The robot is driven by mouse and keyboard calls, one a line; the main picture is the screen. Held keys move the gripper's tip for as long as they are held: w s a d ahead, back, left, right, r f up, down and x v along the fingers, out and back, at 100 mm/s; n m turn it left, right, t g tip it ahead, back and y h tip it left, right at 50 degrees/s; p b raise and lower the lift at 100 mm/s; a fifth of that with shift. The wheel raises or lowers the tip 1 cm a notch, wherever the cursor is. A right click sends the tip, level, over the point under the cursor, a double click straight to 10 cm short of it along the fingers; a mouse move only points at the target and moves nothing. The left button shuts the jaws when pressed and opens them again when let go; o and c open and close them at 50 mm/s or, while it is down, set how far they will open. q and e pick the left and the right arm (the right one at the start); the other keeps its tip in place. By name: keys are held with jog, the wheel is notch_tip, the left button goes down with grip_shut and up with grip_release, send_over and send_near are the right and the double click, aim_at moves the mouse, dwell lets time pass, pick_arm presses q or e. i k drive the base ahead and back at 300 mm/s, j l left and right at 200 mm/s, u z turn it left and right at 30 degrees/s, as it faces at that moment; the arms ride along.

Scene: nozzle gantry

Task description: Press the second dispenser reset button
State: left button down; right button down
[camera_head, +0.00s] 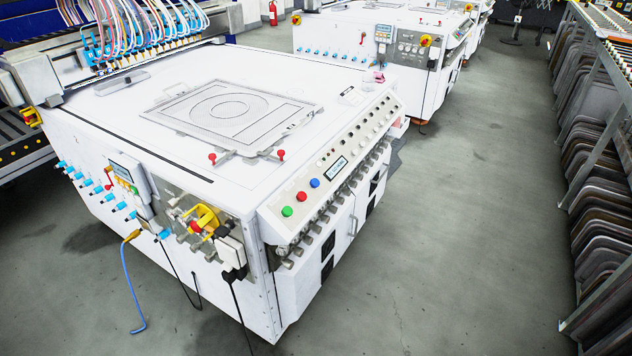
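A white machine (100,118) stands in the left half of the head view. Its sloped control panel (272,203) runs along the right edge of the top. The panel has a green button (287,211), a red button (301,196), a blue button (314,182) and a small display (336,168). Several small round buttons run along the panel toward the far end. Their labels are too small to read, so I cannot tell which one is the second dispenser reset button. Neither of my grippers is in view.
A similar second machine (340,38) stands behind. A flat frame plate (235,112) lies on the near machine's top. A blue hose (128,285) hangs to the floor at the near side. A rack of panels (600,180) lines the right. The grey floor (470,200) between is clear.

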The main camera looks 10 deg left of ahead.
aim_at(315, 183)
jog(key=i+l+u, duration=0.1)
jog(key=l, duration=0.3)
jog(key=i+l, duration=0.2)
jog(key=l, duration=0.25)
jog(key=i+l+u, duration=0.15)
jog(key=l, duration=0.25)
jog(key=i+l+u, duration=0.1)
jog(key=l, duration=0.35)
jog(key=i+l, duration=0.2)
jog(key=l, duration=0.25)
jog(key=i+l+u, duration=0.15)
jog(key=l, duration=0.3)
